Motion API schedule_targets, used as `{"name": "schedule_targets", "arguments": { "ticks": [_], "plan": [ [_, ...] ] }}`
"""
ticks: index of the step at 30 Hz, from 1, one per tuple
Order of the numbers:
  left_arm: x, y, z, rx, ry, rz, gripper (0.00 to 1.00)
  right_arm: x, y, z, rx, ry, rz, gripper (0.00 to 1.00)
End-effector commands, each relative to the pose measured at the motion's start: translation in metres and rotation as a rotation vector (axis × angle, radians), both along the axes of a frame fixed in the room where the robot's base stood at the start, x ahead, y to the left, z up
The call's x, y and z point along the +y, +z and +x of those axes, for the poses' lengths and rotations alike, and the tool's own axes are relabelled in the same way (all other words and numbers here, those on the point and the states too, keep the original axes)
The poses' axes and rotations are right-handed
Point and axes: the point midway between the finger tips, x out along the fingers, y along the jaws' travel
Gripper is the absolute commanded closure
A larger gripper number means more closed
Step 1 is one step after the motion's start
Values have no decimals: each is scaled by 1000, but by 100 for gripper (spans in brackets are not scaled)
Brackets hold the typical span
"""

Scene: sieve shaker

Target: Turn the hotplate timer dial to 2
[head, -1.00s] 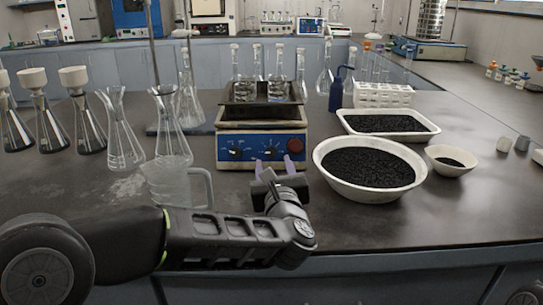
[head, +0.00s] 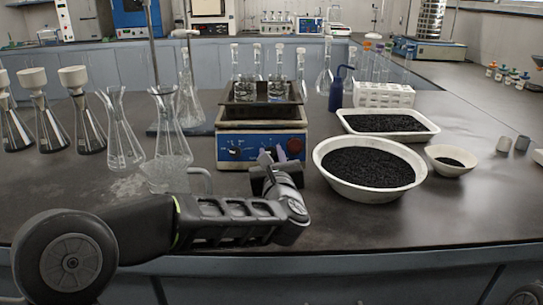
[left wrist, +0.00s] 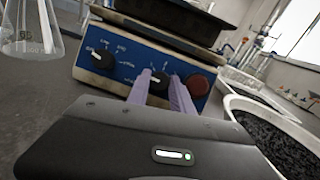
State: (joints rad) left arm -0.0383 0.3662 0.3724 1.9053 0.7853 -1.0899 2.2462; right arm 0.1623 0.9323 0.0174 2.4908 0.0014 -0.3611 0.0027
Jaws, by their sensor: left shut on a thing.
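The hotplate (head: 262,165) stands on the bench with a blue front panel. The panel carries a black dial on the left (head: 235,152), a black middle dial (left wrist: 158,83) and a red knob on the right (head: 295,146). My left gripper (head: 274,156) is at the panel, its purple fingers on either side of the middle dial, shut on it. The left wrist view shows this grip (left wrist: 165,88). The fingers partly cover the dial and its scale, and the printed marks are too small to read. My right gripper is not in view.
A white bowl of black granules (head: 330,178) stands close on the right. A glass beaker (head: 170,178) and conical flasks (head: 122,145) stand on the left. The bench front between them is clear.

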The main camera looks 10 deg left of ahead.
Motion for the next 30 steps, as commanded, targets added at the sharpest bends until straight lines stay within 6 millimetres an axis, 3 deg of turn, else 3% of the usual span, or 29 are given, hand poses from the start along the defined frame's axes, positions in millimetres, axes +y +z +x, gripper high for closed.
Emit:
{"name": "schedule_targets", "arguments": {
  "ticks": [8, 20, 30],
  "plan": [
    [1, 0, 0, 0, 1, 0, 100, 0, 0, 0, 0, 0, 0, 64],
    [1, -1, 0, 3, -2, 10, 100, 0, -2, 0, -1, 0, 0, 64],
    [2, -4, -1, 30, -48, 123, 100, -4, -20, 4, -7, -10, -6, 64]
  ]
}}
